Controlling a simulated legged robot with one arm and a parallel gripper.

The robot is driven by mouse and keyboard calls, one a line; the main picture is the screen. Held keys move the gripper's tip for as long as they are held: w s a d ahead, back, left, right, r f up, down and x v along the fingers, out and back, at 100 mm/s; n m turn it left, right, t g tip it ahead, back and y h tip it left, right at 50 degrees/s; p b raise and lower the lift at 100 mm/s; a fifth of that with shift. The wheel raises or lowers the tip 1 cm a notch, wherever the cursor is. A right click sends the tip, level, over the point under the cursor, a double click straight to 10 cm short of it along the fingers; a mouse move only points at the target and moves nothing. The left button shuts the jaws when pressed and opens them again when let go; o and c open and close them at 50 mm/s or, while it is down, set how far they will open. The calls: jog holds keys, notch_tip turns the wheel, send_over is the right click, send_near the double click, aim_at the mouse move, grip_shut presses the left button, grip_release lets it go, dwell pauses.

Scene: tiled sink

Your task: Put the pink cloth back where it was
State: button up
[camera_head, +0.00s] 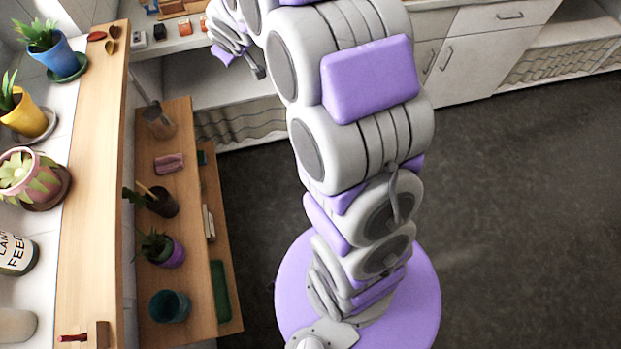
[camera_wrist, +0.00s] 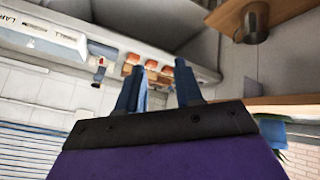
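A small folded pink cloth (camera_head: 169,163) lies on the lower wooden shelf (camera_head: 180,120) in the head view, between a metal cup and a dark pot. My gripper (camera_wrist: 158,86) shows in the wrist view with its two blue fingers spread apart and nothing between them. In the head view the end of my arm is at the top, above and right of the cloth and well apart from it. Its fingertips are hard to make out there. The cloth is not visible in the wrist view.
The lower shelf also holds a metal cup (camera_head: 159,122), a dark pot (camera_head: 162,203), a purple plant pot (camera_head: 172,253) and a teal pot (camera_head: 169,306). A counter with small items stands at the back. The dark floor at right is clear.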

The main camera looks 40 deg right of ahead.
jog(key=s+a+r+m+g, duration=0.1)
jog(key=s+a+g, duration=0.1)
jog(key=s, duration=1.3)
jog(key=s+a+r+m+g+y, duration=0.1)
jog(key=s+a+g, duration=0.2)
jog(key=s, duration=1.1)
jog(key=s+a+r+m+g, duration=0.1)
jog(key=s+a+r+g, duration=0.1)
jog(key=s, duration=1.3)
jog(key=a+g, duration=0.1)
jog(key=g, duration=0.1)
jog(key=shift+s+g+y, duration=0.3)
jog(key=shift+s, duration=0.05)
jog(key=shift+w+a, duration=0.1)
